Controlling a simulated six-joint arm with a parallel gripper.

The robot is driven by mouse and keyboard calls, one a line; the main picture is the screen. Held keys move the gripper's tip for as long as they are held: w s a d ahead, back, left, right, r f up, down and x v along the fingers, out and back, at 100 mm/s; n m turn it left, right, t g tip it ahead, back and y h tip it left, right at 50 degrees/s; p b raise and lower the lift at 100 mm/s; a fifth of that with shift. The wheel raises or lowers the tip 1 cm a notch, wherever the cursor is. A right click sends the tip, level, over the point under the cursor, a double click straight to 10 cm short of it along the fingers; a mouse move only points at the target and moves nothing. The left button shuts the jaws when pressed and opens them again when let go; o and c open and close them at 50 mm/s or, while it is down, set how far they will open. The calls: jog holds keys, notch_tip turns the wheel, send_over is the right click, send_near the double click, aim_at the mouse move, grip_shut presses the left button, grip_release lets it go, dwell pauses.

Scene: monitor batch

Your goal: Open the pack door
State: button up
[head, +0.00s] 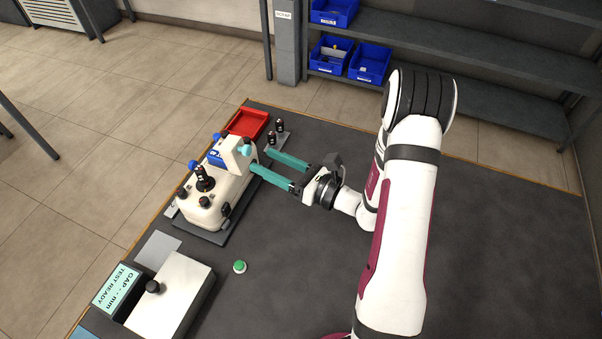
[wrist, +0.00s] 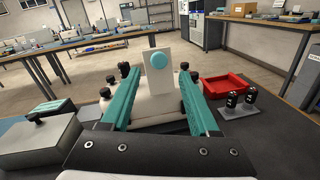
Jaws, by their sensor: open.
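A cream-white monitor (head: 212,192) stands on a dark base at the table's left side. An upright white panel (wrist: 155,83), which looks like the pack door, rises from the monitor and faces my gripper. A round teal knob (wrist: 160,60) sits on the panel; it also shows in the head view (head: 245,150). I cannot tell whether the panel is ajar. My gripper (head: 262,160) has long teal fingers, open and empty. In the wrist view the knob and panel appear between the fingers; they seem apart from the knob.
A red tray (head: 248,123) and a small stand with two black cells (head: 276,134) lie beyond the monitor. A white box with a black knob (head: 172,295), a "TEST READY" display (head: 116,288) and a green button (head: 239,267) are nearer. The table's middle is clear.

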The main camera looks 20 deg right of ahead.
jog(key=v, duration=1.1)
jog(key=shift+s, duration=0.1)
jog(key=s+a+r+n+g+y, duration=0.1)
jog(key=s+a+r+n+g, duration=0.2)
jog(key=s+a+n+g, duration=0.35)
jog(key=s+a+r+n+g+y, duration=0.1)
jog(key=s+a+r+n+g, duration=0.3)
jog(key=a+n+g, duration=0.45)
jog(key=s+d+n+h, duration=0.3)
jog(key=s+n+h, duration=0.5)
jog(key=n+h, duration=0.2)
jog(key=shift+s+n+h, duration=0.3)
jog(key=shift+h, duration=0.1)
